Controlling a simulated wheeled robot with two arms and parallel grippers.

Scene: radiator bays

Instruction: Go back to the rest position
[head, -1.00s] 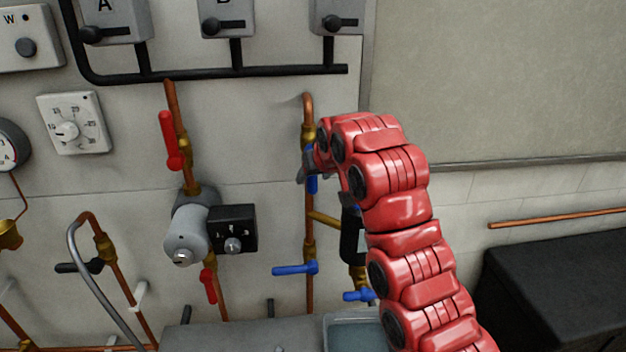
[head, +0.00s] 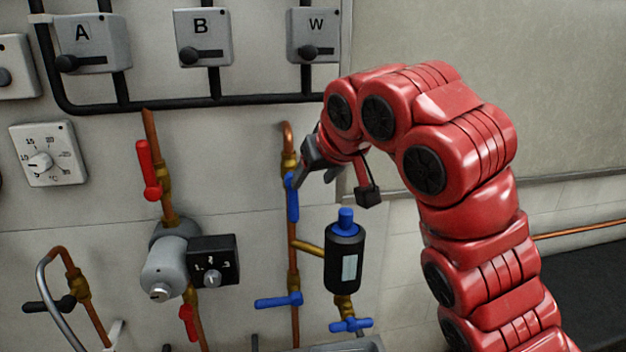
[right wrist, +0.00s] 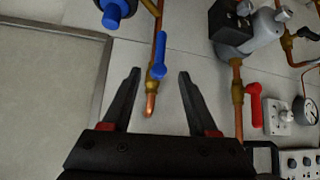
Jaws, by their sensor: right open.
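My right gripper (head: 318,172) is at the end of the red arm, in front of the wall beside the upper blue lever (head: 292,198) on the copper pipe. In the right wrist view my right gripper (right wrist: 156,85) is open and empty. The same blue lever (right wrist: 160,57) lies between the lines of its two fingers, farther off, with the pipe's copper end (right wrist: 150,105) below it. The lever is in line with the pipe. I cannot tell the exact gap between fingers and lever. My left gripper is not in view.
A black cylinder (head: 343,262) with a blue cap stands right of the pipe, above a blue tap (head: 351,325). A lower blue lever (head: 279,301) points left. A grey valve body (head: 165,265) with a black box and red levers is at left. Open wall lies right.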

